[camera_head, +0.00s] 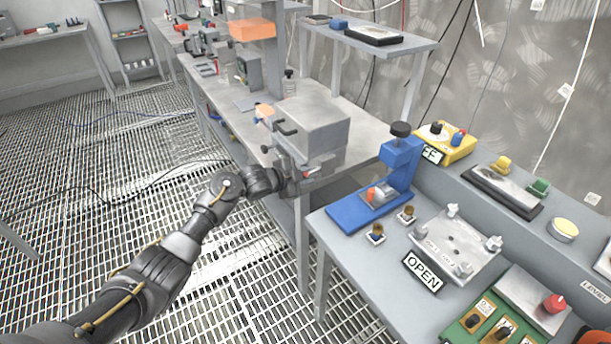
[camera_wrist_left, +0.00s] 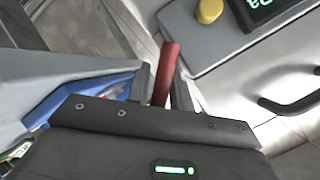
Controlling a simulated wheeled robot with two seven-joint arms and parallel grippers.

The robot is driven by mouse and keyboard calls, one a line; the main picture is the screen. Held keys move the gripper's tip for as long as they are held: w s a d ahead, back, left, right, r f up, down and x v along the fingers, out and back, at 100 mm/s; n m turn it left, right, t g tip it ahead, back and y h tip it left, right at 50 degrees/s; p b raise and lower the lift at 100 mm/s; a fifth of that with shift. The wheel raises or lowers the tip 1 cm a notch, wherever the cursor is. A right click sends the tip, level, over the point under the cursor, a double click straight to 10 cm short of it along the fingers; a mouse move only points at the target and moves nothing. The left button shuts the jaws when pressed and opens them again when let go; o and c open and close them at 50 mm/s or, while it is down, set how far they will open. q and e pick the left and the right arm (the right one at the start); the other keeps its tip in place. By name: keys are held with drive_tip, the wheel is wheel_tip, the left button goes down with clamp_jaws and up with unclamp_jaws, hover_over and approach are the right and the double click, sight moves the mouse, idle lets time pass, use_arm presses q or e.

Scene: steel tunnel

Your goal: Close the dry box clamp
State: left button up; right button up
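The dry box (camera_head: 318,122) is a grey box on the middle bench in the head view, with small fittings on its near side. My left gripper (camera_head: 293,178) is at this near side, its fingertips partly hidden and small. In the left wrist view, a red clamp handle (camera_wrist_left: 166,72) stands between the two fingers of my left gripper (camera_wrist_left: 166,88). The fingers sit close on either side of it and appear shut on it. The rest of the clamp is hidden behind the gripper body. My right gripper is in neither view.
A grey bench at the right holds a blue press (camera_head: 392,180), a metal plate with an OPEN sign (camera_head: 422,272) and a yellow control box (camera_head: 445,142). The wrist view shows a yellow button (camera_wrist_left: 209,10) and a black handle (camera_wrist_left: 291,103). The grated floor at left is mostly clear.

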use_arm(q)
drive_tip(key=shift+o, duration=1.2)
drive_tip(key=v, duration=1.1)
drive_tip(key=shift+d, duration=0.1)
drive_tip(key=shift+c, duration=0.5)
